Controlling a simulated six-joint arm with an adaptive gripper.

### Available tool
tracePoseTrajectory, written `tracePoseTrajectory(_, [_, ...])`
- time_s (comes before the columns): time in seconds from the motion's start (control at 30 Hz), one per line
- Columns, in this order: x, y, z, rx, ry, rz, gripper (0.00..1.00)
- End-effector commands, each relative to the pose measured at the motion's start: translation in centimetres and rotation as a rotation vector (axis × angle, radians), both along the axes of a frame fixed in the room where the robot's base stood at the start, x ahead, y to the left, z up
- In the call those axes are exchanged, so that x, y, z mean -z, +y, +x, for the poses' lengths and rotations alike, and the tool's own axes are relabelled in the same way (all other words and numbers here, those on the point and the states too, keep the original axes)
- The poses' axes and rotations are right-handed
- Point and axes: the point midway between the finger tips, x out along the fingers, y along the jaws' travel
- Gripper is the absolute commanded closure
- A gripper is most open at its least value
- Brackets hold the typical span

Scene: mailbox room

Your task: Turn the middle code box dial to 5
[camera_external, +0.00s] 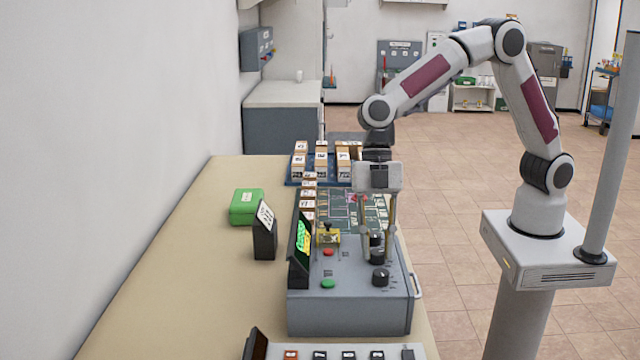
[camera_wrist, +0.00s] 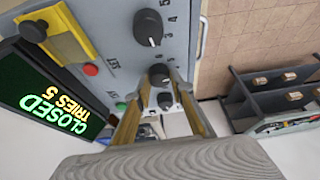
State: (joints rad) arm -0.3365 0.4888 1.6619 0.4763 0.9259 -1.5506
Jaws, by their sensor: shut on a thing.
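The grey code box (camera_external: 340,312) stands on the bench and has black dials along its right side. My gripper (camera_external: 376,256) points straight down with its fingers on either side of the middle dial (camera_external: 376,240). In the wrist view the middle dial (camera_wrist: 159,73) sits between my fingertips, and they are shut on it. Its number and pointer are too small to read. Another dial (camera_wrist: 165,101) shows between my fingers. The box screen (camera_wrist: 52,108) reads CLOSED, TRIES 5.
The box has a red button (camera_external: 328,252), a green button (camera_external: 328,284) and a yellow latch piece (camera_external: 328,238). A black sign (camera_external: 264,236) and a green box (camera_external: 247,206) stand to the left. Behind is a blue tray (camera_external: 294,183) of labelled blocks.

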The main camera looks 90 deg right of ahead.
Motion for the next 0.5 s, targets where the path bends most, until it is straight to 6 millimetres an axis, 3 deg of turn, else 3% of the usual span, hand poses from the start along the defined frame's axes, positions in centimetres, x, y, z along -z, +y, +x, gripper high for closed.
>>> tracePoseTrajectory(0.5, [0.16,-0.08,-0.03,-0.068,0.001,-0.003,0.99])
